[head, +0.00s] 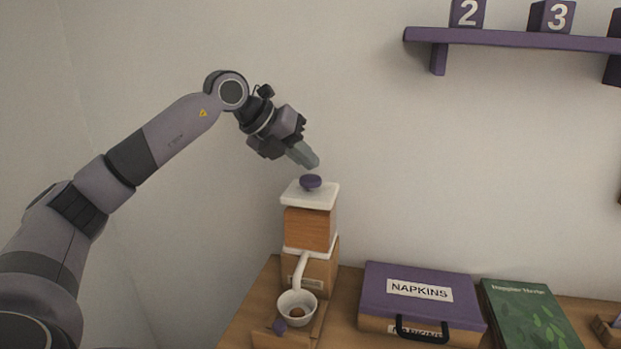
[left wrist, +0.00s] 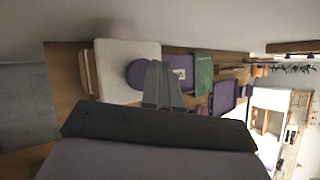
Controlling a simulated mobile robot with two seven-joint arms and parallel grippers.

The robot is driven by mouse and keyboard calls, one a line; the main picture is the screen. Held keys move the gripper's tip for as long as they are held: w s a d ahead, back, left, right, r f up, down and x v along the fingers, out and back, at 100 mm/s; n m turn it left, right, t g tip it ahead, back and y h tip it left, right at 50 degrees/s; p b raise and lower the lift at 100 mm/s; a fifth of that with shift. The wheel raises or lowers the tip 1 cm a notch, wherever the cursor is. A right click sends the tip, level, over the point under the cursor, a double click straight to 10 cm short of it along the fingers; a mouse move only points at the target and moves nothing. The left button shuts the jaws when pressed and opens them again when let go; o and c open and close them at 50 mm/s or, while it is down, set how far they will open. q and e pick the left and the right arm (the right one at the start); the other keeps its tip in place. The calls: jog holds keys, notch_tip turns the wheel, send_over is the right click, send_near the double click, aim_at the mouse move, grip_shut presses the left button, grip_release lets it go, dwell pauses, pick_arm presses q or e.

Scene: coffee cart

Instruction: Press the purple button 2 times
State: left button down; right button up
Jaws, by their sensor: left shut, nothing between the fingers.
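The purple button (head: 311,181) is a round knob on the white top plate (head: 311,196) of a wooden machine (head: 309,228). My left gripper (head: 316,165) is shut and empty, with its fingertips pointing down just above the button; a small gap shows between them in the head view. In the left wrist view, the closed fingers (left wrist: 163,66) partly overlap the purple button (left wrist: 137,76), which sits on the white plate (left wrist: 115,60). My right gripper is not in view.
A purple napkins box (head: 420,275) and a green book (head: 530,312) lie on the wooden table right of the machine. A white cup (head: 297,310) stands at its front. A purple shelf (head: 520,40) with number blocks hangs at upper right. The wall is close behind.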

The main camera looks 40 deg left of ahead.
aim_at(306, 179)
pick_arm(q)
jog(key=shift+f, duration=0.1)
jog(key=shift+f, duration=0.35)
jog(key=shift+f+b, duration=0.9)
dwell(0.7)
jog(key=shift+r, duration=0.1)
jog(key=shift+r+p, duration=1.15)
jog(key=shift+p, duration=0.05)
notch_tip(306, 179, up, 3)
jog(key=shift+r+p, duration=0.1)
jog(key=shift+p, duration=0.9)
jog(key=shift+r, duration=0.95)
